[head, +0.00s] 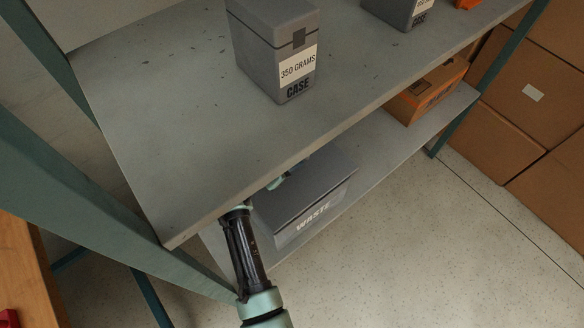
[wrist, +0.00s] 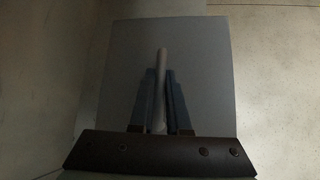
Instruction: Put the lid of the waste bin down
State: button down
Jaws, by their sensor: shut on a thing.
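The grey waste bin (head: 313,222), marked WASTE, stands on the lower shelf in the head view. Its flat grey lid (head: 322,180) lies over the top of the bin. I cannot tell whether it rests fully on the rim. My gripper (head: 283,180) reaches under the upper shelf, which partly hides it. In the wrist view, the fingers of my gripper (wrist: 160,98) are shut on the light bar handle (wrist: 161,62) of the lid, whose flat surface (wrist: 205,60) fills the middle of the picture.
The upper shelf (head: 165,130) overhangs my gripper and the bin's back. It carries a grey 350 GRAMS case (head: 270,60) and another case (head: 400,8). An orange-brown box (head: 425,95) stands farther along the lower shelf (head: 375,165). Cardboard boxes (head: 535,85) are stacked at right.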

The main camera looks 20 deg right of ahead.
jog(key=shift+w+f+b, duration=0.1)
jog(key=shift+f+b, duration=0.5)
jog(key=shift+f, duration=1.05)
jog(key=shift+f, duration=0.15)
jog(key=shift+f, duration=0.15)
jog(key=c, duration=0.9)
grip_release()
jog(key=shift+r, duration=0.3)
jog(key=p+v, duration=0.2)
jog(key=v, duration=0.5)
jog(key=shift+a+r, duration=0.1)
jog(key=shift+r, duration=0.05)
